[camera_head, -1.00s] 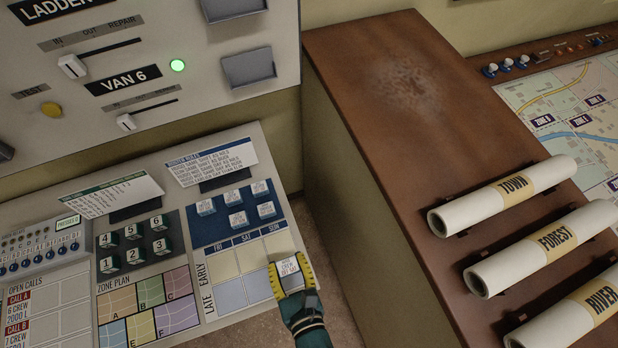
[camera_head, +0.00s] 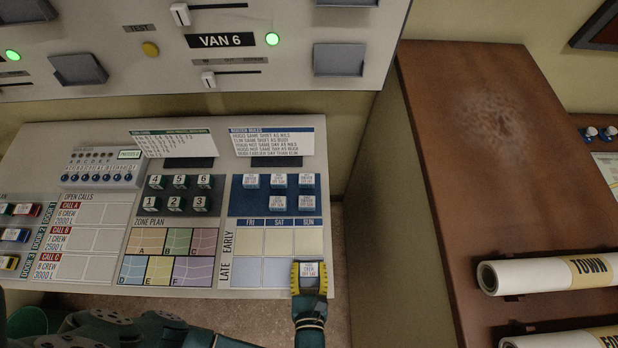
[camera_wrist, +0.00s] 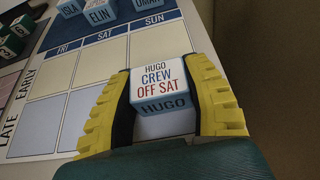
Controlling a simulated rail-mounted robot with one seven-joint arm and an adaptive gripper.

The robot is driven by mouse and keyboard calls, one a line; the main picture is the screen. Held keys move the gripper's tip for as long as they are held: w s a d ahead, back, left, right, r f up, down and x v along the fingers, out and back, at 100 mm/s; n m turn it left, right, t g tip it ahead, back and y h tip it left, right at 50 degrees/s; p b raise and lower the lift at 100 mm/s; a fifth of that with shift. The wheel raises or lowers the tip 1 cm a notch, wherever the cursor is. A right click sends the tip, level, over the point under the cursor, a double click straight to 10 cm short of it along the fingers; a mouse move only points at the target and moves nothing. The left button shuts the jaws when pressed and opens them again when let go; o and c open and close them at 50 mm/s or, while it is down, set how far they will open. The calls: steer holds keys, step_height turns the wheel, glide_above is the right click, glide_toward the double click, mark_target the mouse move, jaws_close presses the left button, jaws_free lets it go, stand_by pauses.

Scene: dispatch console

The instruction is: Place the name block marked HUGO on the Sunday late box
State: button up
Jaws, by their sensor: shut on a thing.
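The HUGO block (camera_wrist: 162,88) is white on top with a light blue front; its top reads "HUGO CREW OFF SAT". My gripper (camera_wrist: 165,100), with yellow ribbed fingers, is shut on it, one finger on each side. In the head view my gripper (camera_head: 309,276) holds the block (camera_head: 309,270) at the Sunday column of the late row on the roster grid (camera_head: 276,240). The Sunday late box (camera_wrist: 166,124) is pale blue and partly hidden by block and fingers. I cannot tell whether the block touches the panel.
Several other name blocks, including ELIN (camera_wrist: 100,12), stand on the dark blue strip above the grid (camera_head: 263,202). The other late boxes (camera_head: 246,271) and the early boxes are empty. The console's right edge is close beside my gripper. A brown cabinet (camera_head: 440,180) stands further right.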

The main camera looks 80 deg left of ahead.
steer(key=o, duration=1)
steer(key=shift+f, duration=0.1)
steer(key=shift+r+p, duration=0.2)
steer(key=shift+p, duration=0.1)
steer(key=shift+d+r, duration=0.1)
steer(key=shift+d, duration=0.2)
steer(key=p+v, duration=0.8)
steer(key=v, duration=0.3)
steer(key=shift+d+p, duration=0.2)
steer(key=shift+p, duration=0.15)
steer(key=shift+s, duration=0.15)
